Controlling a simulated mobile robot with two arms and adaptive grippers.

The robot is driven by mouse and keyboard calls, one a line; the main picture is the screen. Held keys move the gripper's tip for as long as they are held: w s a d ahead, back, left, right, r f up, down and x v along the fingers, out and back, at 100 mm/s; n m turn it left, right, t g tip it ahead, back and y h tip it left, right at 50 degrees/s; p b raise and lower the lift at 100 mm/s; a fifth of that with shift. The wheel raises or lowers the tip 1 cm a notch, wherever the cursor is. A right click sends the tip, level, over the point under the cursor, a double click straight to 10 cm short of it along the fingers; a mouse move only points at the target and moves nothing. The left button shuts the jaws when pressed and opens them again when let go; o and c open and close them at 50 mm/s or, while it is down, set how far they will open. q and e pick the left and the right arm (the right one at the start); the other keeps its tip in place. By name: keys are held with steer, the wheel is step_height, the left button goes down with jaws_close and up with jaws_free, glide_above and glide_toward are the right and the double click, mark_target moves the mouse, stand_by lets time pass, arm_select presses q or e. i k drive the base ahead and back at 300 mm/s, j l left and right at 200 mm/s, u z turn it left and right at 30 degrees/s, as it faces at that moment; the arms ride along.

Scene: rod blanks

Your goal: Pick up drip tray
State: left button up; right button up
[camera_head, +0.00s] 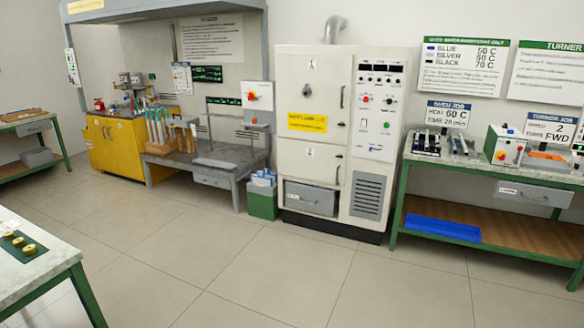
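No label marks a drip tray, so I cannot tell for certain which thing it is. A shallow blue tray (442,229) lies on the wooden lower shelf of the green-framed bench at the right. A flat light-grey plate or tray (215,163) lies on the grey bench left of the large oven cabinet; it is too small to make out well. Neither of my grippers is in view.
The oven cabinet (312,158) stands at the back middle with both doors shut. A green bin (263,203) stands left of it. The right bench (543,180) carries devices. A table corner (40,275) with brass-coloured rings is at lower left. The tiled floor between is clear.

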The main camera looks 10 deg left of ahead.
mark_target(215, 163)
steer(key=i+j+u, duration=0.25)
steer(key=i+u, duration=0.15)
steer(key=i, duration=0.95)
steer(key=i+l+u, duration=0.1)
steer(key=i+u, duration=0.35)
steer(key=i, duration=0.85)
steer(key=i+l+u, duration=0.1)
steer(key=i, duration=2.7)
